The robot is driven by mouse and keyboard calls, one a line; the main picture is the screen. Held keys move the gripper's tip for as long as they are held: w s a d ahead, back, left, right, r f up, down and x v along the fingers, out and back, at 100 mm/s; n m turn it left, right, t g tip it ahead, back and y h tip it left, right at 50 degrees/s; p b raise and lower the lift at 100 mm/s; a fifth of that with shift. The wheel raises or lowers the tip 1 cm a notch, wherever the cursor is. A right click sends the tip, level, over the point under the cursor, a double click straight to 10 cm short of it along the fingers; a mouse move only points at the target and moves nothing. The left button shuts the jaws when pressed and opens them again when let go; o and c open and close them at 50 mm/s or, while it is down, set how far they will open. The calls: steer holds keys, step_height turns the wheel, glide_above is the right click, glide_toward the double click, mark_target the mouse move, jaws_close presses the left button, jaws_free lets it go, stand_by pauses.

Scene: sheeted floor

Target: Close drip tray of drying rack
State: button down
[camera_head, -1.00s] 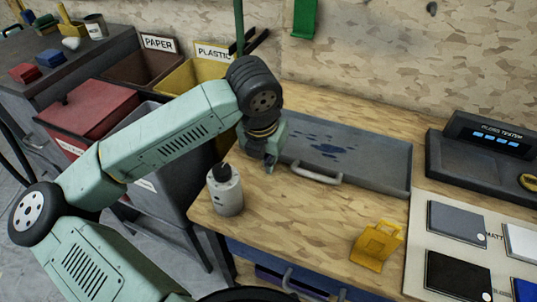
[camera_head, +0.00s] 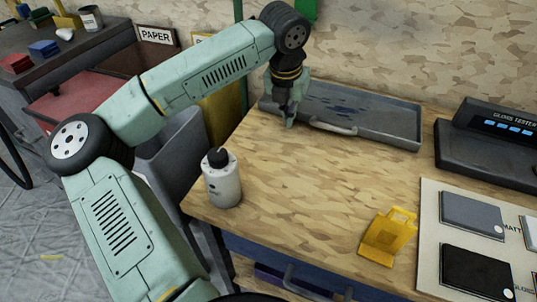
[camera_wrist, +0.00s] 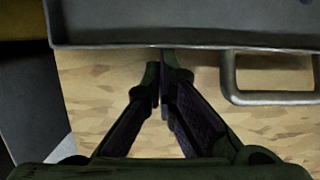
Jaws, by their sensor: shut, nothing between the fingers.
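The drip tray (camera_head: 395,137) is a grey shallow tray with dark blue spots inside, lying at the back of the wooden bench by the wall. Its bar handle (camera_head: 333,128) sticks out from the front wall. My gripper (camera_head: 289,124) is shut and empty, pointing down at the tray's front, left of the handle. In the wrist view, the shut fingertips (camera_wrist: 165,62) meet the tray's front wall (camera_wrist: 190,36), seemingly touching it. The handle (camera_wrist: 275,98) is to their right there. The rest of the drying rack cannot be clearly made out.
A white bottle with a black cap (camera_head: 222,180) stands near the bench's left edge. A yellow holder (camera_head: 388,238), a sample board (camera_head: 428,240) and a gloss tester (camera_head: 470,155) are to the right. The bench between the bottle and the holder is clear.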

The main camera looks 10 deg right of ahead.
steer(key=w+d, duration=0.1)
steer(key=w, duration=0.1)
steer(key=w+d, duration=0.1)
steer(key=w, duration=0.1)
steer(key=shift+d, duration=0.35)
steer(key=shift+w+r, duration=0.1)
steer(key=shift+w, duration=0.05)
